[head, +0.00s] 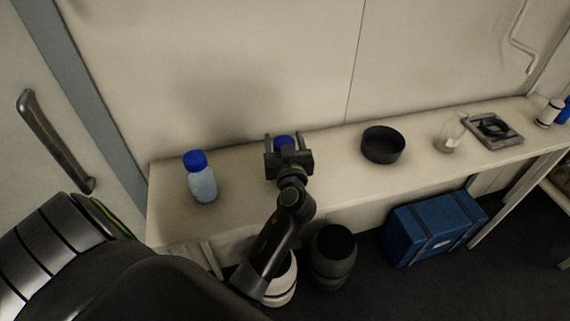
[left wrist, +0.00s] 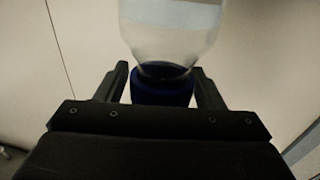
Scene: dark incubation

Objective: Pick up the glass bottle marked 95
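One bottle with a blue cap (head: 284,142) is mostly hidden behind my left gripper (head: 286,141) in the head view. The left wrist view shows it upside down, with its clear body (left wrist: 170,35) and blue cap (left wrist: 162,88). The cap appears between the two fingers of my left gripper (left wrist: 160,85), which look spread and not clamped on it. A second bottle (head: 203,184) with a blue cap and pale contents stands upright on the bench to the left. I cannot read a 95 on either bottle. My right gripper is not in view.
The bench (head: 335,170) runs along the wall. To the right stand a black round dish (head: 383,146), a clear flask (head: 449,135) and a flat grey device (head: 493,131). A blue case (head: 434,227) and a dark container (head: 333,257) are on the floor.

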